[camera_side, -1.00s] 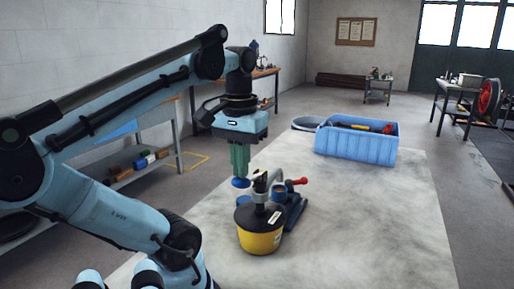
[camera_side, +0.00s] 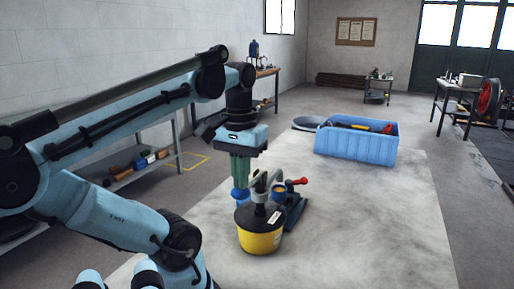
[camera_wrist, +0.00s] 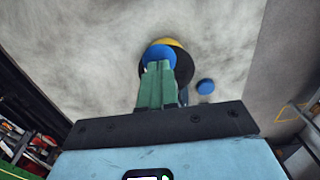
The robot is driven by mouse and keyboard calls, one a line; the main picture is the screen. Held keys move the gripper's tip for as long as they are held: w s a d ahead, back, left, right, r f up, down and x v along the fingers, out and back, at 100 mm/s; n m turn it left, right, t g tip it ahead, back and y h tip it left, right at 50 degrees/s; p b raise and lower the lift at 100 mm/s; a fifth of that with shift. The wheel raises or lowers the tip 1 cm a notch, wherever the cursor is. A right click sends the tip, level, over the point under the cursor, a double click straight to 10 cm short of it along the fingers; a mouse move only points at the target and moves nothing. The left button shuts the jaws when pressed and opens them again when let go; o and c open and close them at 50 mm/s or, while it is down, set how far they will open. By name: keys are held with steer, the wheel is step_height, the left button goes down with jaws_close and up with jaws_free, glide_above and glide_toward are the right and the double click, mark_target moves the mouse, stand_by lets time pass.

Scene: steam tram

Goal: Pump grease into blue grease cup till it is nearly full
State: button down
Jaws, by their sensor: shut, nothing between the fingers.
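My gripper (camera_side: 240,178) has its green fingers pointing straight down, shut and empty. Its tips are at a round blue knob (camera_side: 240,194) at the left of the yellow grease pot (camera_side: 260,241); they seem to press on it. The pot has a black lid and a pump with a grey spout (camera_side: 260,182). A small blue cup (camera_side: 279,190) with a brownish top stands by the spout in a dark blue holder (camera_side: 296,213) with a red-knobbed lever (camera_side: 297,182). Its fill level is too small to tell. In the wrist view the blue knob (camera_wrist: 158,52) shows beyond the fingertips.
The tabletop's right and front (camera_side: 370,225) are clear.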

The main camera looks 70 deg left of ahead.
steer(key=shift+r, duration=2)
steer(key=shift+r, duration=0.1)
step_height(320, 180, up, 6)
steer(key=shift+f, duration=3.15)
steer(key=shift+f, duration=0.3)
steer(key=shift+f, duration=0.3)
